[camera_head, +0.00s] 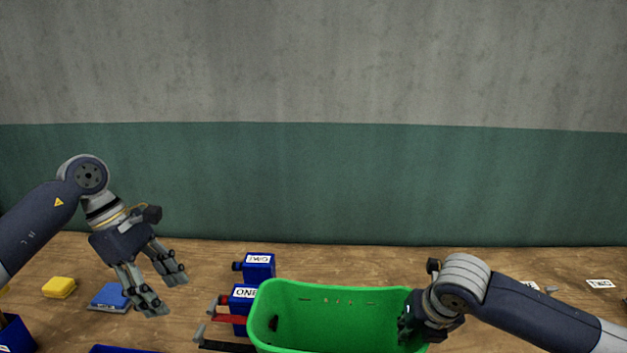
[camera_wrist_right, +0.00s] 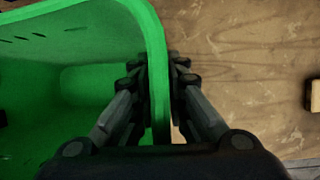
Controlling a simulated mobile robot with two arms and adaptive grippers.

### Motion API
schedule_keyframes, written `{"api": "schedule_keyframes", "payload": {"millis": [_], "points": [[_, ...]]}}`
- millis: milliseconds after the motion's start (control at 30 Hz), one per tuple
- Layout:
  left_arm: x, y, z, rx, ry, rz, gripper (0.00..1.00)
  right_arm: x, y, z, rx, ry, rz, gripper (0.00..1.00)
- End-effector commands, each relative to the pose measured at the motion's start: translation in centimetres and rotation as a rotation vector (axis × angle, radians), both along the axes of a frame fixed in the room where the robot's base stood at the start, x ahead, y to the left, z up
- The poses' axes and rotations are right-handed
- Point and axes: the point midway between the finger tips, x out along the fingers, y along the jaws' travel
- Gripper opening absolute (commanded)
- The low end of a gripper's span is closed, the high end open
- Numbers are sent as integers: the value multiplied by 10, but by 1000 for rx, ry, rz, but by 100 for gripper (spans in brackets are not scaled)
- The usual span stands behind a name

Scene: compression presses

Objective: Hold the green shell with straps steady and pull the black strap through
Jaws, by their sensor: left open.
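The green shell (camera_head: 335,316) is an open bin-like body at the lower middle of the head view, its bottom cut off by the frame. A black strap (camera_head: 226,346) and a red strap (camera_head: 230,319) stick out at its left side, each with a grey tip. My right gripper (camera_head: 412,325) is at the shell's right wall. In the right wrist view its fingers (camera_wrist_right: 160,90) straddle the green wall (camera_wrist_right: 155,45) and appear closed on it. My left gripper (camera_head: 168,296) is open and empty, above the table, left of the straps and apart from them.
Two blue blocks (camera_head: 258,266) with labels stand just left of the shell. A yellow block (camera_head: 59,287) and a flat blue piece (camera_head: 109,297) lie at the left. Blue bins show at the bottom left. White labels (camera_head: 599,284) lie at the right. A green and grey wall stands behind.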

Motion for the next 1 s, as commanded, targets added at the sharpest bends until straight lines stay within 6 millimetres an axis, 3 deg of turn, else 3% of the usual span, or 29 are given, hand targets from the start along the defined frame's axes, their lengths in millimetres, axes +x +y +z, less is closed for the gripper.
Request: {"api": "schedule_keyframes", "payload": {"millis": [467,1000], "points": [[0,0,0,0,0,0,54,-2,-1,7,1,-3,0,31],[0,0,0,0,0,0,54,-40,-9,98,0,-2,1,31]]}}
